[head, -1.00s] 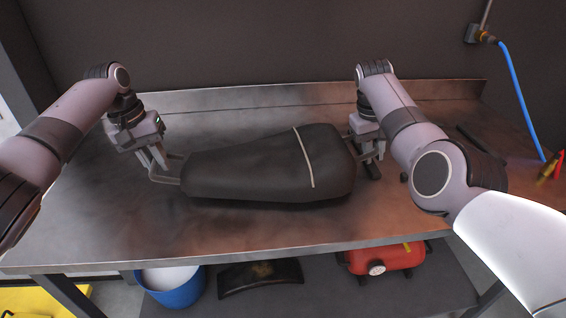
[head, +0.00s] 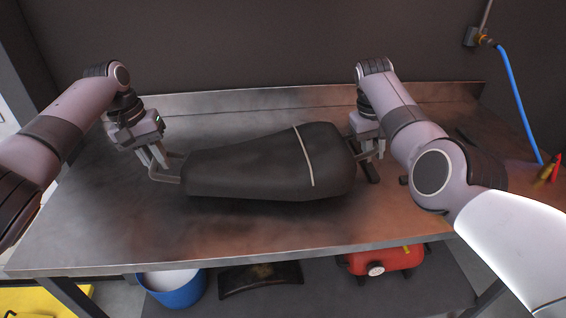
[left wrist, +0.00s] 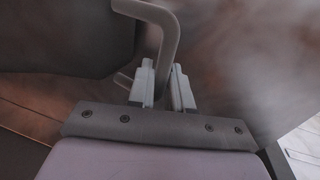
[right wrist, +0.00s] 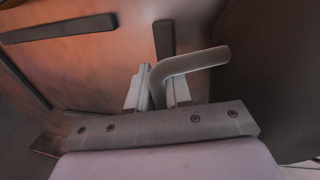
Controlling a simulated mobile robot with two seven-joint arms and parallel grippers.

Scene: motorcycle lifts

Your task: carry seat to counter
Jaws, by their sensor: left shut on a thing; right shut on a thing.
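The black seat (head: 245,164) with a pale strap across it is over the metal counter (head: 240,232), lying level between my two grippers. I cannot tell whether its underside touches the counter. My left gripper (head: 155,165) is shut on the grey bar at the seat's left end; the bar shows between its fingers (left wrist: 163,85) in the left wrist view. My right gripper (head: 374,150) is shut on the bar at the seat's right end, which also shows between its fingers (right wrist: 152,88) in the right wrist view.
Dark tools lie on the counter at the right, near my right gripper. A blue hose (head: 519,100) hangs at the right. Under the counter are a blue bucket (head: 176,291), a dark curved panel (head: 260,281) and a red tank (head: 392,260). The counter's front strip is clear.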

